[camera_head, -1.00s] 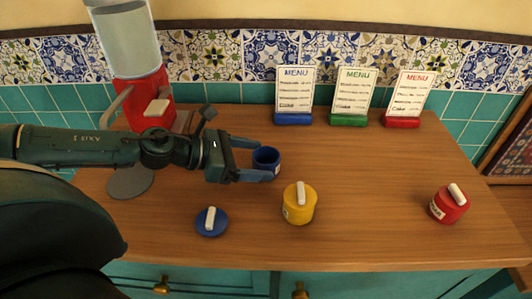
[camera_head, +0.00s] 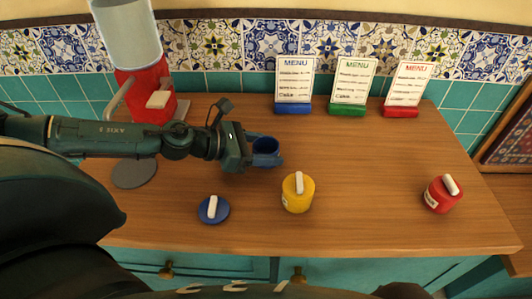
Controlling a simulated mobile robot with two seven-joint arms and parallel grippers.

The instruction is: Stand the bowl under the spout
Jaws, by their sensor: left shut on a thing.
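My left gripper (camera_head: 266,157) is shut on an open blue pot (camera_head: 265,145), with its fingers at the pot's sides. The pot is upright; I cannot tell whether its base touches the counter. It is the only open vessel I see. The red dispenser (camera_head: 143,92) with a clear tank (camera_head: 126,35) stands at the back left, left of the gripper. Its spout is not clear to see, and my left arm hides part of its lower area. A grey round plate (camera_head: 134,174) lies in front of it, partly under my arm. My right gripper is not in view.
A blue lid (camera_head: 213,209) lies near the front. A yellow lidded pot (camera_head: 298,194) stands right of it, and a red lidded pot (camera_head: 441,194) farther right. Menu stands, blue (camera_head: 294,108), green (camera_head: 348,109) and red (camera_head: 402,111), line the back. The wooden counter (camera_head: 365,165) is clear between.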

